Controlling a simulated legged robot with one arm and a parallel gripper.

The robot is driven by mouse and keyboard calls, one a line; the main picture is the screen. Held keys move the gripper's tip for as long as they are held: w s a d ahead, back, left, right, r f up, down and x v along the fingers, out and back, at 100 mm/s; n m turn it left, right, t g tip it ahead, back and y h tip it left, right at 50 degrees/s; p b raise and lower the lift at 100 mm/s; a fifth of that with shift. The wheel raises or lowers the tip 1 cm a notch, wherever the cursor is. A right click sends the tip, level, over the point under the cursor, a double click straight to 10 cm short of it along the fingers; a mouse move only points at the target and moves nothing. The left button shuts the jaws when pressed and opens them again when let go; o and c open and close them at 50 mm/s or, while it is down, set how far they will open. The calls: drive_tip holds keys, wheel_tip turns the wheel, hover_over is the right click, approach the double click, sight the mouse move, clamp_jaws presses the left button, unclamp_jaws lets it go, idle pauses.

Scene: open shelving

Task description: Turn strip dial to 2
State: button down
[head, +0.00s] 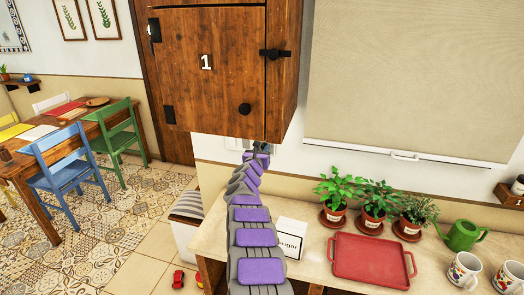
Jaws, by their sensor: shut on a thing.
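My arm reaches away from me to the wall just under the wooden cabinet marked 1. My gripper (261,146) is small and dark at its far end, against a pale panel (237,143) on the wall. It is shut on what appears to be the strip dial there. The gripper and the arm cover the dial, so its face, numbers and setting cannot be read.
The wooden cabinet (205,85) hangs right above my gripper.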

drive_tip(key=n, duration=0.4)
drive_tip(key=shift+a+n, duration=0.2)
drive_tip(key=shift+n, duration=0.1)
drive_tip(key=n+p, duration=0.2)
drive_tip(key=n, duration=0.2)
drive_tip(key=shift+a, duration=0.1)
drive_tip(key=shift+w+a+f+n+p, duration=0.1)
drive_tip(key=shift+f+n+p, duration=0.05)
drive_tip(key=shift+n+p, duration=1.75)
drive_tip(key=shift+f+n+p, duration=0.1)
drive_tip(key=shift+n+p, duration=1.05)
drive_tip(key=shift+n, duration=1.35)
drive_tip(key=shift+f, duration=0.15)
drive_tip(key=c, duration=0.9)
unclamp_jaws()
drive_tip(key=shift+a, duration=0.15)
drive_tip(key=shift+o, duration=0.2)
